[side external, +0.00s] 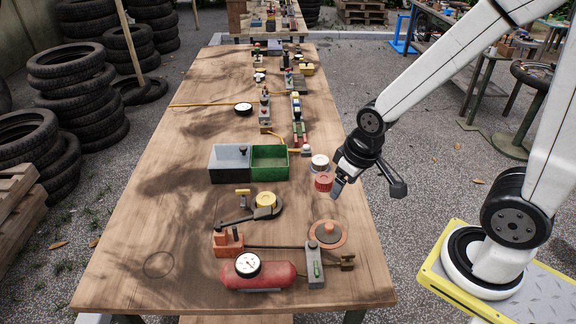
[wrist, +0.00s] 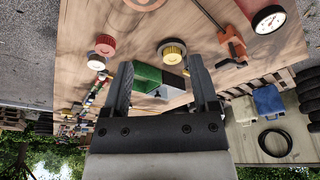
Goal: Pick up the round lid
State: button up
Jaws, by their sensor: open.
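The round lid (side external: 328,233) is a flat copper-red disc with a small raised knob in its middle. It lies near the front right of the table, beside a grey upright block. In the wrist view only part of the lid (wrist: 145,4) shows, cut off by the top edge. My gripper (side external: 338,190) hangs above the table's right side, behind the lid and apart from it, by a red cap. In the wrist view my gripper (wrist: 158,72) has its two fingers wide apart with nothing held between them.
A red tank with a gauge (side external: 248,265) and a grey block (side external: 315,266) stand in front of the lid. A red cap (side external: 323,182) and a white-topped one (side external: 320,162) stand behind. A grey and green bin (side external: 269,160) is left of them. The table's front left is clear.

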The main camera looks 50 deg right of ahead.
jog(key=m+y, duration=1.3)
jog(key=m, duration=0.9)
send_near(332, 224)
jog(key=x, duration=0.3)
jog(key=shift+s+a+r, duration=0.15)
jog(key=shift+a+r, duration=0.05)
jog(key=shift+a, duration=0.1)
jog(key=shift+d+f+m+t, duration=0.3)
jog(key=shift+d+f+m, duration=0.05)
jog(key=shift+m, duration=0.15)
jog(key=shift+a, duration=0.1)
jog(key=shift+x, duration=1.3)
jog(key=shift+a, duration=0.1)
